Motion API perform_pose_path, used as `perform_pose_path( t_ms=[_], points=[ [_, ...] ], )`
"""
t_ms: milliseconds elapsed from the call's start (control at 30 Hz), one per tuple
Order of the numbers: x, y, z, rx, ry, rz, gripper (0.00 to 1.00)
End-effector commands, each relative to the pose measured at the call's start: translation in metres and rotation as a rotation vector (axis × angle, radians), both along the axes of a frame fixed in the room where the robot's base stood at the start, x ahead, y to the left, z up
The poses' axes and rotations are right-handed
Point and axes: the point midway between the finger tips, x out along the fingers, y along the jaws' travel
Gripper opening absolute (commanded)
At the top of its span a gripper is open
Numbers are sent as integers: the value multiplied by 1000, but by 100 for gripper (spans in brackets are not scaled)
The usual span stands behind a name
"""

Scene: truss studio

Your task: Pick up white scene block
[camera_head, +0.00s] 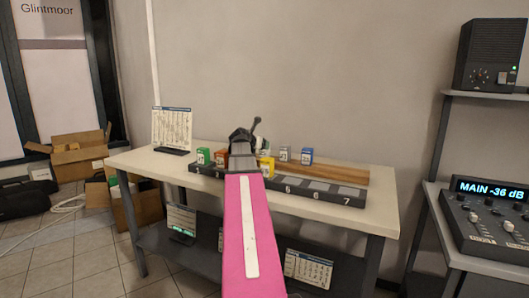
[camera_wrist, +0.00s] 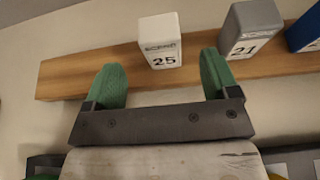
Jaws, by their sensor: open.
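The white scene block (camera_wrist: 161,42), marked 25, stands upright on a wooden plank (camera_wrist: 62,80) in the wrist view. My gripper (camera_wrist: 159,62) is open, with one green finger to the left of the block and one to the right in the picture. The block shows just beyond the fingertips, and I see no contact. In the head view my arm and gripper (camera_head: 246,136) are over the table and mostly hide the white block.
A grey block (camera_wrist: 252,28) marked 21 stands close to the right finger, with a blue block (camera_wrist: 306,32) beyond it. A printed card (camera_head: 172,129) stands at the left.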

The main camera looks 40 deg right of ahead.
Motion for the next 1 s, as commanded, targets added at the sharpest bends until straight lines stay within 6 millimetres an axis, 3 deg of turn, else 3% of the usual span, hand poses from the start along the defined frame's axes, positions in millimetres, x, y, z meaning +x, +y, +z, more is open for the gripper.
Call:
perform_pose_path(
  t_ms=[333,600,800,1000],
  points=[
    [21,-38,-12,0,0,-1,81],
    [21,-41,-14,0,0,0,81],
    [21,-41,-14,0,0,0,25],
    [21,-41,-14,0,0,0,25]
  ],
)
